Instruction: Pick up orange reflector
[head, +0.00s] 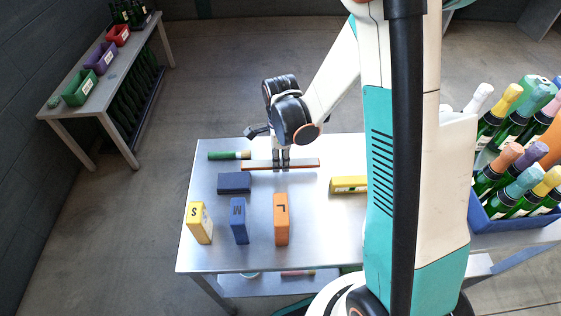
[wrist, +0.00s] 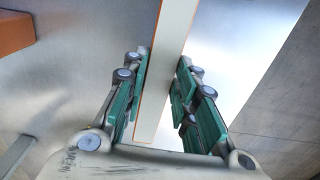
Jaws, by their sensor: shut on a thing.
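The orange reflector is a long thin bar (head: 300,163) with a reddish-orange edge, lying across the far part of the metal table in the head view. In the wrist view its broad pale face with orange edges (wrist: 165,65) runs between the fingers. My gripper (head: 281,160) points down at the middle of the bar. In the wrist view my gripper (wrist: 160,88) has its green-padded fingers on both sides of the bar, shut on it. I cannot tell whether the bar touches the table or is slightly above it.
On the table (head: 335,240) stand a yellow S block (head: 199,223), a blue M block (head: 239,221) and an orange L block (head: 281,219). A bottle crate (head: 512,221) is at right.

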